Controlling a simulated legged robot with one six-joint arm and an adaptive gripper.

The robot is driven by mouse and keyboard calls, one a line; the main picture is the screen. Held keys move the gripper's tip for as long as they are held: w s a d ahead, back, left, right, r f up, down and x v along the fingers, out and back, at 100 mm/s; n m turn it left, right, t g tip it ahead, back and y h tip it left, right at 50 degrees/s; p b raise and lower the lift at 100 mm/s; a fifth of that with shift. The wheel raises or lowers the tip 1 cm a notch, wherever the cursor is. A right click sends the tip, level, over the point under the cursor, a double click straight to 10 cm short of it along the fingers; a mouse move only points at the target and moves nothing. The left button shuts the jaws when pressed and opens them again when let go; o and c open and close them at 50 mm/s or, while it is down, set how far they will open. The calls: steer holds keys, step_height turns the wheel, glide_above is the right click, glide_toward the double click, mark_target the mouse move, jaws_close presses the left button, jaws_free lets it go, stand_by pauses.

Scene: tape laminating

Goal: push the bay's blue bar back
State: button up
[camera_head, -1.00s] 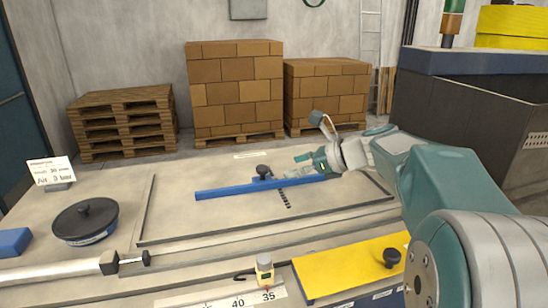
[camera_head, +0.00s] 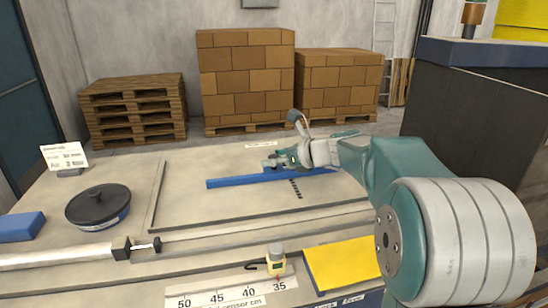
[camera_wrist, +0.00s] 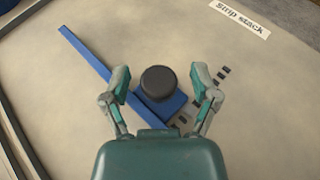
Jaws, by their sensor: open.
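The blue bar (camera_head: 235,182) lies across the recessed bay (camera_head: 190,215) on the bench, and its left end shows clear of my arm. In the wrist view the bar (camera_wrist: 85,52) runs diagonally, with a blue plate and a round black knob (camera_wrist: 158,82) at its middle. My gripper (camera_head: 275,162) is over the middle of the bar. In the wrist view my gripper (camera_wrist: 160,74) is open, with one finger on each side of the knob. I cannot tell whether either finger touches it. In the head view the gripper hides the knob.
A row of dark marks (camera_head: 296,188) runs on the bay floor beside the bar. A "strip stack" label (camera_wrist: 240,18) lies beyond. A black round lidded pot (camera_head: 98,206) and a blue block (camera_head: 20,227) stand at left. A yellow plate (camera_head: 345,262) and a ruler (camera_head: 230,293) are in front.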

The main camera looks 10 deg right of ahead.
steer(key=shift+a, duration=0.15)
jaws_close()
steer(key=shift+w, duration=2)
jaws_free()
